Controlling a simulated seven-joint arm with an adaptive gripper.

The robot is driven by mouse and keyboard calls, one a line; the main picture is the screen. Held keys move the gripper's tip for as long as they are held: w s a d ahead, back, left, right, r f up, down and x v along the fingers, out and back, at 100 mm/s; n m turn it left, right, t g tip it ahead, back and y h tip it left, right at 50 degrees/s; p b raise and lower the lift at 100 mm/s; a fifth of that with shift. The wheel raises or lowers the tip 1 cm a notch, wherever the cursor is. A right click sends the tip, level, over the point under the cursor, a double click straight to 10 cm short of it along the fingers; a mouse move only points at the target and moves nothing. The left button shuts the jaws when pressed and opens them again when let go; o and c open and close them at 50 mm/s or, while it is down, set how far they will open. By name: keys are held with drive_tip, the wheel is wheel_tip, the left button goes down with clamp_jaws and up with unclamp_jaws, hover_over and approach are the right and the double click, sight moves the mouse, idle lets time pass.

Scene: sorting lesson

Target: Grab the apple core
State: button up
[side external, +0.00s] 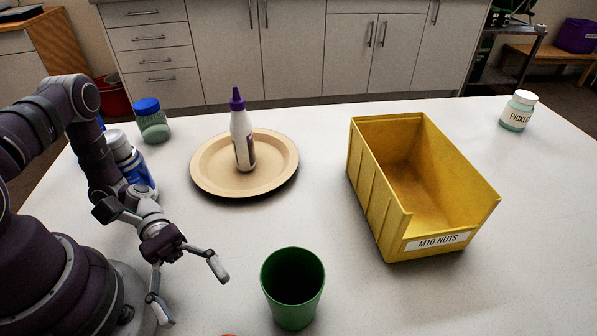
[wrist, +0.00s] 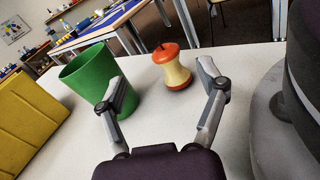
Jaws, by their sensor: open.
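The apple core (wrist: 177,72), red at its ends and pale yellow at its narrow middle, stands upright on the white table in the wrist view. In that view it lies beyond my gripper (wrist: 160,82), between the lines of the two spread fingers and nearer the right one. My gripper is open and nothing is between its fingers. In the side view my gripper (side external: 190,288) is low over the table, left of the green cup. Only a small orange-red sliver (side external: 230,334), probably the core's top, shows at the bottom edge there; the rest is cut off.
The green cup (side external: 292,289) stands close to the core. A yellow bin (side external: 378,205) labelled M10 NUTS is right of centre. A glue bottle (side external: 243,140) stands on a tan plate (side external: 205,172).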

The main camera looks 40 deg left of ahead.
drive_tip(key=f+n, duration=0.1)
drive_tip(key=f+n+t, duration=0.1)
drive_tip(key=shift+s+d+n+h, duration=0.1)
drive_tip(key=shift+s+n+h, duration=0.2)
drive_tip(key=shift+h, duration=0.1)
drive_tip(key=shift+s+d+f, duration=0.1)
drive_tip(key=shift+d+f, duration=0.05)
drive_tip(key=shift+d, duration=0.15)
drive_tip(key=d, duration=0.4)
drive_tip(key=s+d, duration=0.1)
drive_tip(key=d, duration=0.1)
drive_tip(key=shift+d, duration=0.4)
drive_tip(key=c, duration=1)
